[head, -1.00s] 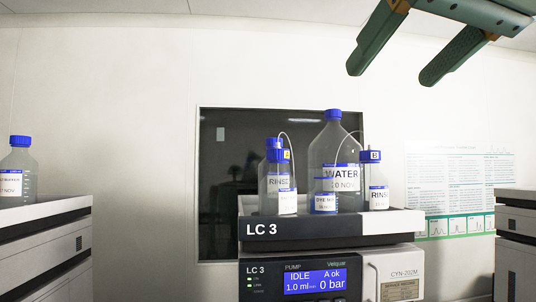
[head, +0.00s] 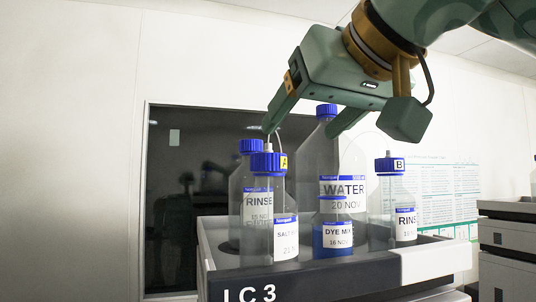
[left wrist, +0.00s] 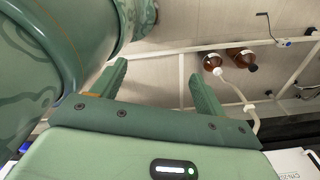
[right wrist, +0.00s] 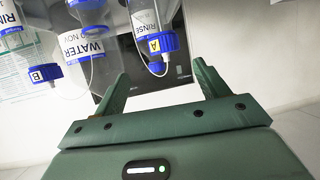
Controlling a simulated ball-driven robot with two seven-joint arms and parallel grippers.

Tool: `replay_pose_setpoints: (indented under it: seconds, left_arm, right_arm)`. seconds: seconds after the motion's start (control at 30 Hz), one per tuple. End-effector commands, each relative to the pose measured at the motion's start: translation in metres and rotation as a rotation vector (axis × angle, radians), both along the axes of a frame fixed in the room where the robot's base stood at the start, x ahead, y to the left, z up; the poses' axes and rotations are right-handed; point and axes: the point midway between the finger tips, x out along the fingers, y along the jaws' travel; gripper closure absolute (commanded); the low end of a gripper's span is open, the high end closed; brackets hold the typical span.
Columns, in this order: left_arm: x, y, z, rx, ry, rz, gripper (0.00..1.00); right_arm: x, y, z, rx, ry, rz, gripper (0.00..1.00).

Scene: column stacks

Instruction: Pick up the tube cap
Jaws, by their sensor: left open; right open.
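A blue tube cap tagged yellow A (head: 269,162) sits on a clear bottle labelled SALT (head: 285,233); a pale tube rises from it. A second blue tube cap tagged white B (head: 389,165) sits on a RINSE bottle (head: 405,222) to the right. My right gripper (head: 312,118) is open and empty above the bottles, its left finger over cap A. In the right wrist view cap A (right wrist: 158,44) shows beyond and between the open fingers, apart from them. My left gripper (left wrist: 156,75) is open and empty, seen only in its wrist view.
The bottles stand close together in a tray (head: 420,257) on the LC 3 unit. A tall WATER bottle (head: 343,170) stands between the tube caps, with DYE MIX (head: 332,238) before it. Another capped RINSE bottle (head: 251,147) stands behind cap A. Brown bottles (left wrist: 242,60) show in the left wrist view.

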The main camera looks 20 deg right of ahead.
Motion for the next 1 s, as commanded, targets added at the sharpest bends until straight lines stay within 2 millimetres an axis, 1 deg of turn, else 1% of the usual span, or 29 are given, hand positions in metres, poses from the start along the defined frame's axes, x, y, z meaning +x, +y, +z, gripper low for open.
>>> replay_pose_setpoints:
  seconds: [0.03, 0.13, 0.2, 0.37, 0.53, 0.6, 0.73, 0.93, 0.97, 1.0]
  left_arm:
    - [0.0, 0.0, 0.005, 0.0, -0.001, 0.0, 0.27]
    - [0.003, -0.001, 0.008, -0.002, -0.005, 0.0, 0.27]
    - [0.008, -0.001, 0.01, -0.002, -0.013, 0.0, 0.27]
    - [0.02, -0.002, 0.015, -0.005, -0.032, -0.001, 0.27]
    - [0.018, -0.002, 0.033, -0.004, -0.029, 0.0, 0.27]
    - [0.014, -0.002, 0.035, -0.004, -0.024, 0.001, 0.27]
    - [0.012, -0.002, 0.037, -0.003, -0.02, 0.001, 0.27]
    - [0.014, -0.001, 0.036, -0.002, -0.022, 0.001, 0.27]
    - [0.014, -0.001, 0.036, -0.002, -0.022, 0.001, 0.27]
    - [0.014, -0.001, 0.036, -0.002, -0.022, 0.001, 0.27]
  right_arm:
    - [0.012, 0.002, -0.003, -0.003, 0.004, 0.0, 0.26]
    - [0.029, 0.005, -0.011, -0.002, 0.003, -0.001, 0.26]
    - [0.037, 0.007, -0.014, -0.001, 0.002, 0.0, 0.26]
    - [0.048, 0.01, -0.018, -0.002, 0.001, 0.0, 0.26]
    - [0.072, 0.02, -0.024, -0.003, 0.004, 0.001, 0.26]
    - [0.082, 0.021, -0.029, -0.001, 0.003, -0.001, 0.26]
    - [0.091, 0.022, -0.034, 0.0, 0.001, 0.0, 0.26]
    - [0.092, 0.022, -0.035, 0.001, 0.0, 0.0, 0.26]
    - [0.091, 0.022, -0.035, 0.001, 0.0, 0.0, 0.35]
    - [0.091, 0.022, -0.035, 0.001, 0.0, 0.0, 0.46]
